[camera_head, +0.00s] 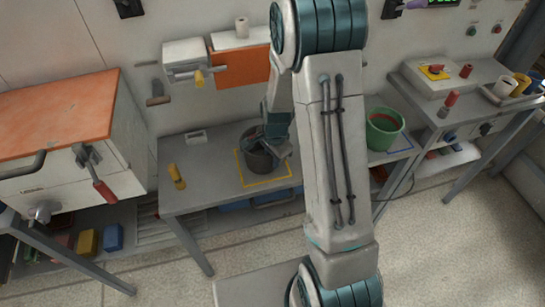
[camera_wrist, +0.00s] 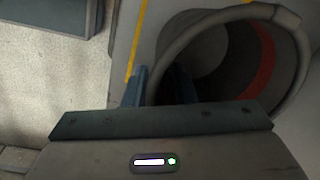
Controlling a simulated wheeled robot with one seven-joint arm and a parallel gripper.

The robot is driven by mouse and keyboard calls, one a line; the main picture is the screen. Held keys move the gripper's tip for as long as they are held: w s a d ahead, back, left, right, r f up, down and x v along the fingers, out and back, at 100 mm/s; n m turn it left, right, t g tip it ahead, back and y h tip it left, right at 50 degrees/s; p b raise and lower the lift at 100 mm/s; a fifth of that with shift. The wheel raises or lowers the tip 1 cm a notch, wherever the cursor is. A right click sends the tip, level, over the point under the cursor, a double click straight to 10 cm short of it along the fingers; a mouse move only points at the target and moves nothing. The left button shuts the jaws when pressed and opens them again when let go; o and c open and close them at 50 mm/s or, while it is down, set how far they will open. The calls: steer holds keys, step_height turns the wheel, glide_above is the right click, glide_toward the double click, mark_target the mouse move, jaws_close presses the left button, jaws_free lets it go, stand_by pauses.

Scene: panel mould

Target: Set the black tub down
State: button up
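The black tub (camera_head: 258,161) is a dark, open-topped round tub over the yellow square outline (camera_head: 246,182) on the grey table. It looks upright there; I cannot tell whether its base touches the table. My gripper (camera_head: 273,138) is at the tub's rim. In the wrist view the tub (camera_wrist: 213,48) shows a thick grey rim and a red band inside. My gripper (camera_wrist: 160,88) has one blue finger outside the tub wall and one inside, with the rim between them. Whether both fingers press the wall is unclear.
A green tub (camera_head: 384,128) stands by a blue outline (camera_head: 403,152) to the right on the table (camera_head: 222,196). A yellow-handled item (camera_head: 176,176) lies at the left, and a small pale box (camera_head: 196,136) at the back. An orange-topped cabinet (camera_head: 60,125) stands further left.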

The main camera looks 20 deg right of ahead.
step_height(320, 180, up, 12)
steer(key=s, duration=0.1)
steer(key=s+r+n+t, duration=0.1)
steer(key=s+r+n, duration=0.4)
steer(key=s, duration=0.4)
steer(key=s+a+r+n+t, duration=0.1)
steer(key=s+r+n, duration=0.5)
steer(key=s+n, duration=0.2)
steer(key=shift+s, duration=0.45)
steer(key=shift+r, duration=0.1)
